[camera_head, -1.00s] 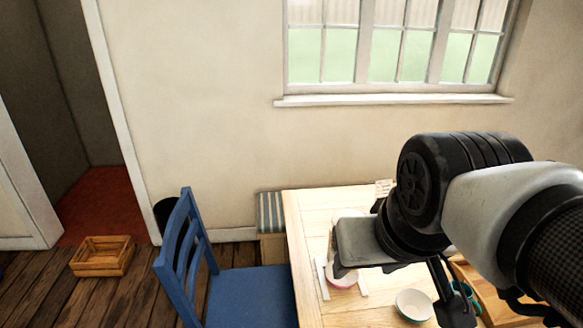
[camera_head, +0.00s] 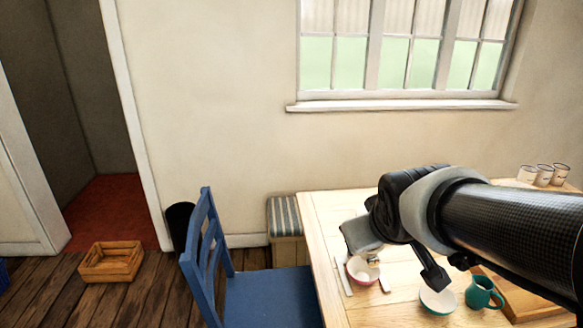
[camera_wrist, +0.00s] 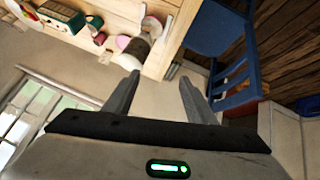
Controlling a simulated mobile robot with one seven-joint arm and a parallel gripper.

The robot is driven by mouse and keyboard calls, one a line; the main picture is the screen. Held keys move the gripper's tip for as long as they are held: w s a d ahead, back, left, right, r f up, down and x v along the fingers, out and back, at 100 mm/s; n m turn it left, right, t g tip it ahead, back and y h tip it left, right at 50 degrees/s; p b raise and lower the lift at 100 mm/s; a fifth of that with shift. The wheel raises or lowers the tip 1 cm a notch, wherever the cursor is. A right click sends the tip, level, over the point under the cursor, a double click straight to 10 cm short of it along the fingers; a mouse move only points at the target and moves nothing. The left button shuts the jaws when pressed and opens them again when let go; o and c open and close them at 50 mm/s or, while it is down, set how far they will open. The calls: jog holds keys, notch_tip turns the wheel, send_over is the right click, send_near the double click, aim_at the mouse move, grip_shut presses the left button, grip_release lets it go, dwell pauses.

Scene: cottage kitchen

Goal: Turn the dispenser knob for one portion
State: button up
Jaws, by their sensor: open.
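No dispenser or knob can be made out for sure in either view. My gripper shows in the wrist view (camera_wrist: 159,78) with its two fingers apart and nothing between them. In the head view its grey body hangs over the left part of the wooden table (camera_head: 322,222), and the fingers are mostly hidden. A red-rimmed bowl (camera_head: 363,274) lies close to it in the picture; whether they touch cannot be told. Three pale cans or jars (camera_head: 544,175) stand at the table's back right; their lower parts and marks are too small to read.
A white bowl (camera_head: 437,303), a teal mug (camera_head: 482,293) and a wooden tray (camera_head: 520,297) are on the table's right, partly behind my arm. A blue chair (camera_head: 262,296) stands at the left edge, a striped bench (camera_head: 284,215) behind. A wooden crate (camera_head: 110,262) lies on the floor.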

jog(key=w+d+f+n+t+b, duration=0.2)
jog(key=w+d+f, duration=0.1)
jog(key=w+f, duration=0.4)
jog(key=n+t+y+b, duration=0.2)
jog(key=n+t+b, duration=0.25)
jog(key=b, duration=0.25)
send_near(375, 264)
jog(key=s+a, duration=0.1)
jog(key=s, duration=0.3)
jog(key=s+f+m+t+b, duration=0.1)
jog(key=s+f+t+b, duration=0.1)
jog(key=s+f+t, duration=0.3)
jog(key=shift+g, duration=0.75)
jog(key=w+b, duration=0.4)
jog(key=w, duration=0.1)
jog(key=w+r+b, duration=0.1)
jog(key=w+b, duration=0.3)
jog(key=w, duration=0.2)
jog(key=w+r+b, duration=0.1)
jog(key=w+b, duration=0.3)
jog(key=w, duration=0.1)
jog(key=shift+w+d, duration=0.2)
jog(key=shift+d, duration=0.1)
jog(key=c, duration=1.1)
jog(key=shift+o, duration=0.3)
